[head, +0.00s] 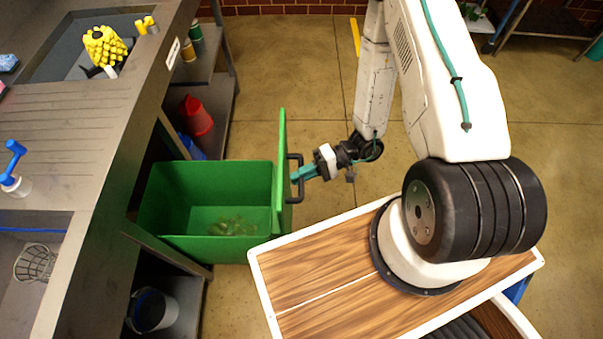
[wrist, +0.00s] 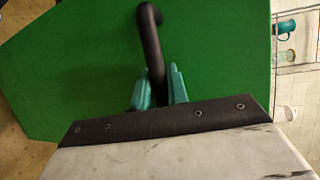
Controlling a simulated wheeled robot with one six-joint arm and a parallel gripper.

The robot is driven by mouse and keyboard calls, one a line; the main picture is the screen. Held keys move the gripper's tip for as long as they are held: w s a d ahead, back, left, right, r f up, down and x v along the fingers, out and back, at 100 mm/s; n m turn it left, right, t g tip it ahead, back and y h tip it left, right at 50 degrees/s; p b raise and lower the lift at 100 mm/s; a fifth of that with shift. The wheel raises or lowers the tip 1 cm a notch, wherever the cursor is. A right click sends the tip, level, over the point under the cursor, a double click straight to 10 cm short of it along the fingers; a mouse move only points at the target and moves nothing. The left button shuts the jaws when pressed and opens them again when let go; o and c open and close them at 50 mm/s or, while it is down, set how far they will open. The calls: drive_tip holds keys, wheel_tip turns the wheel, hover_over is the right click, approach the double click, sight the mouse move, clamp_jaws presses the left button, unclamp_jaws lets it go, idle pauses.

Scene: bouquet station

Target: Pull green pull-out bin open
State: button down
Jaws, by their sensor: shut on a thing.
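The green pull-out bin (head: 165,198) stands out from under the steel counter on the left in the head view. Its open top shows, with some green scraps lying on its floor. Its green front panel (head: 280,165) faces my arm and fills most of the wrist view (wrist: 90,70). A black bar handle (head: 298,160) is fixed to that panel; it also shows in the wrist view (wrist: 152,45). My gripper (head: 297,174) is at the handle, its teal fingers shut on either side of the bar, as the wrist view (wrist: 160,90) shows.
The steel counter (head: 70,135) runs along the left, with a sink, a yellow sponge-like item and a blue-topped bottle. Below it are a red cone-shaped item (head: 196,116) and a grey bucket (head: 152,310). Open floor (head: 290,75) lies beyond the bin.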

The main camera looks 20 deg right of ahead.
drive_tip(key=c, duration=1.4)
unclamp_jaws()
drive_tip(key=shift+s+a, duration=0.1)
drive_tip(key=shift+s, duration=0.1)
drive_tip(key=shift+o, duration=0.2)
drive_tip(key=shift+w, duration=0.1)
drive_tip(key=shift+d, duration=0.45)
drive_tip(key=d+r, duration=0.1)
drive_tip(key=d, duration=0.6)
drive_tip(key=shift+r, duration=0.25)
drive_tip(key=shift+w, duration=0.1)
